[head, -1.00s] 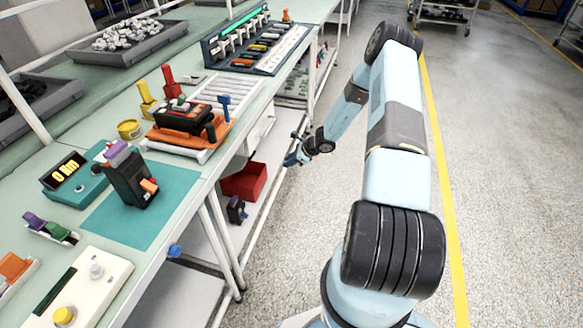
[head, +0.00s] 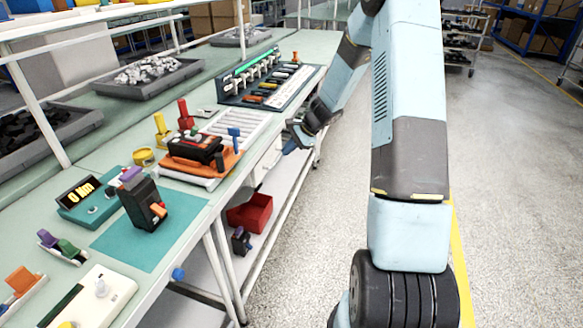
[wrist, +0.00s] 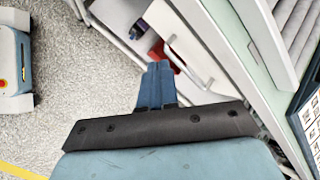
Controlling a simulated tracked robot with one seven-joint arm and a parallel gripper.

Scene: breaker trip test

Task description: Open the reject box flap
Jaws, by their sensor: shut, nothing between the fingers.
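A white box front (head: 266,160) hangs under the bench edge in the head view, partly hidden by the tabletop. In the wrist view a pale panel (wrist: 184,38) with a thin bar handle lies beyond the fingertips. I cannot tell for sure that this is the reject box flap; no label is readable, and it looks closed. My gripper (head: 288,138) is beside the bench's right edge, near the white box. In the wrist view its blue fingers (wrist: 158,68) are together and empty, apparently apart from the panel.
A red bin (head: 250,212) and a dark breaker (head: 240,240) sit on the lower shelf. The bench top (head: 180,240) holds an orange fixture (head: 205,165) and a breaker rack (head: 270,80).

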